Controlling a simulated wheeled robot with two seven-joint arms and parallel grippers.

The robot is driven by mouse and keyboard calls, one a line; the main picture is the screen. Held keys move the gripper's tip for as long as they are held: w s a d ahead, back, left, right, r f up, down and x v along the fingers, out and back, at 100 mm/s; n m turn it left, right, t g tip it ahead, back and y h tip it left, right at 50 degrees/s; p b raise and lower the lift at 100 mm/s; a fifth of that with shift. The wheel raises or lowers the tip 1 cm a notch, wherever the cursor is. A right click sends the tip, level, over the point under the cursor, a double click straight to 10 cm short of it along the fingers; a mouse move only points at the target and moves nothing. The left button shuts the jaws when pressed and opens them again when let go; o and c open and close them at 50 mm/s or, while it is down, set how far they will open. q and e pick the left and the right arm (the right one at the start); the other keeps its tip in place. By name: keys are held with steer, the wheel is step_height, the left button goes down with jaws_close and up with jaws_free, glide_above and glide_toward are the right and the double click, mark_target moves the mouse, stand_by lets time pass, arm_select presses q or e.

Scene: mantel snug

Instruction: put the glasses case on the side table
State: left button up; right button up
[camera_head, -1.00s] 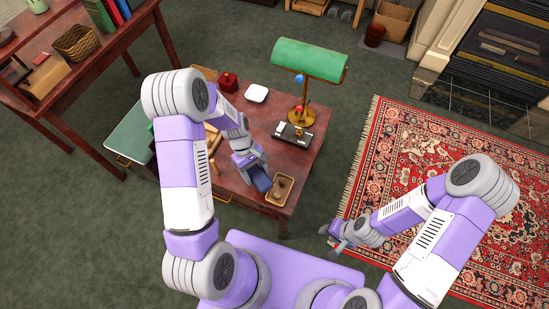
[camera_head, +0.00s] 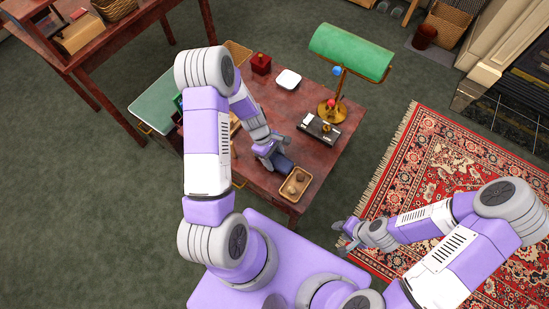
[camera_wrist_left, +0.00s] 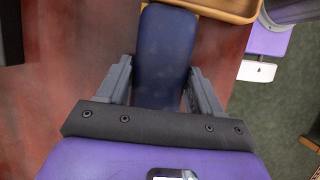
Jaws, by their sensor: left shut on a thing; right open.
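The dark blue glasses case (camera_head: 283,164) is between the fingers of my left gripper (camera_head: 270,151). In the left wrist view the case (camera_wrist_left: 165,50) lies lengthwise between the two grey fingers (camera_wrist_left: 160,88), which are shut on it. It is over the red-brown lamp table (camera_head: 330,158), close beside the small tray; a gap under it cannot be made out. The frames do not settle whether this table or the green-topped surface (camera_head: 158,100) left of it is the side table. My right gripper (camera_head: 346,240) is open and empty, off the lamp table's near right corner.
The lamp table holds a green-shaded lamp (camera_head: 352,52), a black-and-white item (camera_head: 318,129), a white dish (camera_head: 288,79), a red box (camera_head: 261,64) and a wooden tray (camera_head: 305,190). A taller wooden table (camera_head: 130,25) stands at upper left. A patterned rug (camera_head: 425,160) lies right.

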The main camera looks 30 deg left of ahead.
arm_select(q)
steer(key=shift+f, duration=0.15)
steer(key=o, duration=1.1)
steer(key=shift+w+a+r, duration=0.1)
steer(key=shift+r, duration=0.4)
steer(key=p+v, duration=0.4)
steer(key=v, duration=0.7)
steer(key=shift+r, duration=0.2)
